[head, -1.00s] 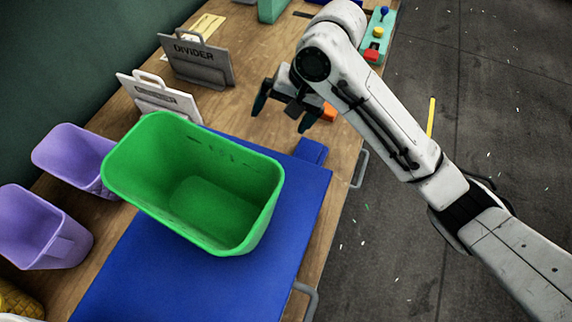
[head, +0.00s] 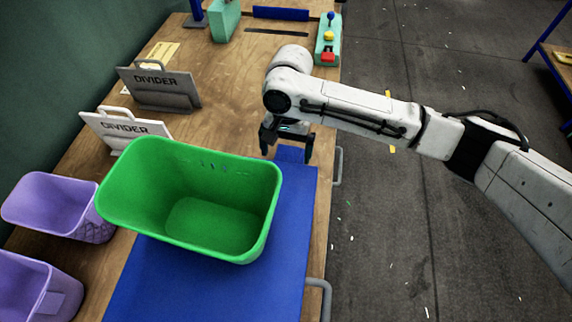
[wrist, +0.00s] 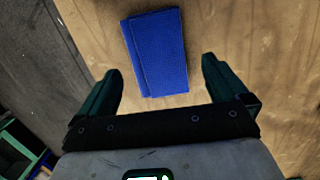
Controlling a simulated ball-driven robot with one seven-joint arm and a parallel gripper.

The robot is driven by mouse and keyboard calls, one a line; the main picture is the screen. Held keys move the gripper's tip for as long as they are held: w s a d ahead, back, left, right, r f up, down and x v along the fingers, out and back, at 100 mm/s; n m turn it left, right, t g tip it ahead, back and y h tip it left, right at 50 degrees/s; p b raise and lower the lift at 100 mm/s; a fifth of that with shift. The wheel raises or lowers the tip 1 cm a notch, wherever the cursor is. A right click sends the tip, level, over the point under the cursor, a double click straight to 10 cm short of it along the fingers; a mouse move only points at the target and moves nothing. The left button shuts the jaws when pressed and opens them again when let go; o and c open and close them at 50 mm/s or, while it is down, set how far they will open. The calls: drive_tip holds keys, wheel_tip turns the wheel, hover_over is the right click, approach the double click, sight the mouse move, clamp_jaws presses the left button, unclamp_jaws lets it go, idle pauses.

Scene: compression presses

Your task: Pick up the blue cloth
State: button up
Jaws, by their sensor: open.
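The blue cloth (wrist: 158,52) is a folded rectangle lying flat on the wooden table in the wrist view. In the head view the cloth (head: 290,154) shows at the far edge of the blue mat, partly hidden by my gripper (head: 287,150). My gripper is open and points down above the cloth. In the wrist view the gripper's two dark fingers (wrist: 160,88) are apart, with the cloth between and ahead of them. Nothing is held.
A green bin (head: 215,225) stands on the blue mat (head: 290,235), close to my gripper. Two dividers (head: 160,92) (head: 125,128) and purple bins (head: 50,205) stand at left. A control box (head: 328,42) stands at the back right. Table beyond the gripper is mostly clear.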

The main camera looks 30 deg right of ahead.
sight(287, 160)
drive_tip(key=shift+s+f, duration=0.15)
drive_tip(key=shift+f, duration=2.05)
drive_tip(key=c, duration=1.1)
